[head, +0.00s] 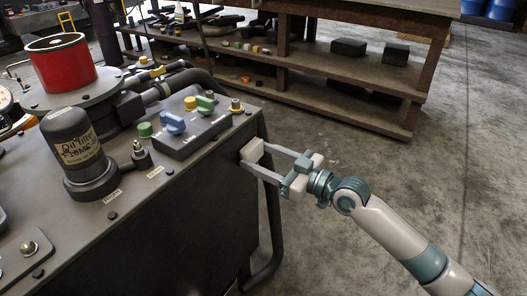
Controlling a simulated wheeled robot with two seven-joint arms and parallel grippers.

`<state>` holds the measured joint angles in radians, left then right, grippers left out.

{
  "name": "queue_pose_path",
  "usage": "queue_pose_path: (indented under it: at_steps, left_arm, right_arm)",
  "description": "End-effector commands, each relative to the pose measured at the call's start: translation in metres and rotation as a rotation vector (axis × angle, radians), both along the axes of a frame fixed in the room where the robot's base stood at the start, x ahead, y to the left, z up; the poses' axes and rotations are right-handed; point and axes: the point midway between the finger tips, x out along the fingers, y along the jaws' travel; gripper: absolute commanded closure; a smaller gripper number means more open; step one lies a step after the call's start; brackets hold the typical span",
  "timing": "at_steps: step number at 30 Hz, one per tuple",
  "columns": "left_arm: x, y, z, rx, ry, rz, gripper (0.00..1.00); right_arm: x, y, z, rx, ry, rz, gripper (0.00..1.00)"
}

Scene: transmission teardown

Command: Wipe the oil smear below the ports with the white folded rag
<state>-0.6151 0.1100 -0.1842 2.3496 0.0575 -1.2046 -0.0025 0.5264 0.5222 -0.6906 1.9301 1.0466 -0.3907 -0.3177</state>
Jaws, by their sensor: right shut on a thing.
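My right gripper (256,158) is shut on the white folded rag (253,149), which shows as a small pale block between the fingertips. The rag is at the right edge of the dark machine's front panel (185,222), a little below the top surface. I cannot tell whether it touches the panel. The port block (205,131) sits on top, up and left of the rag, with green, blue and yellow caps and knobs. I cannot make out the oil smear on the dark panel. My left gripper is out of view.
An oil filter (75,148) and a red cylinder (62,62) stand on the machine top. A dark tubular leg (275,225) runs down beside the machine. A wooden shelf bench (330,77) stands behind. The concrete floor at right is clear.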

Motion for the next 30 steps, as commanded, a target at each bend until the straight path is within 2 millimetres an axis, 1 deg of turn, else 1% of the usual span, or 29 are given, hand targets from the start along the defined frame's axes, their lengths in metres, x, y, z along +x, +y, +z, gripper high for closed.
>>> queue_pose_path:
  at_steps: [1, 6, 12, 22, 26, 30]
  left_arm:
    - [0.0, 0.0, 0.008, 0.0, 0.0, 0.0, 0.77]
    - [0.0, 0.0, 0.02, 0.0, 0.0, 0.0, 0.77]
    - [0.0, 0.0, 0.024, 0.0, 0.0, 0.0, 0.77]
    - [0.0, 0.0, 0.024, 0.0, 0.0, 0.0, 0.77]
    - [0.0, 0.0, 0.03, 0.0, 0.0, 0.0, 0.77]
    - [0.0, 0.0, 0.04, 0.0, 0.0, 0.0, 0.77]
  right_arm:
    - [-0.004, 0.003, 0.004, 0.001, 0.002, 0.001, 0.64]
    - [-0.013, 0.011, 0.003, 0.0, 0.002, 0.001, 0.64]
    - [-0.018, 0.015, 0.001, 0.0, 0.0, 0.0, 0.64]
    - [-0.019, 0.016, 0.0, 0.0, 0.0, 0.001, 0.64]
    - [-0.023, 0.019, 0.001, 0.0, 0.002, 0.002, 0.64]
    - [-0.03, 0.024, 0.003, 0.0, 0.002, 0.003, 0.64]
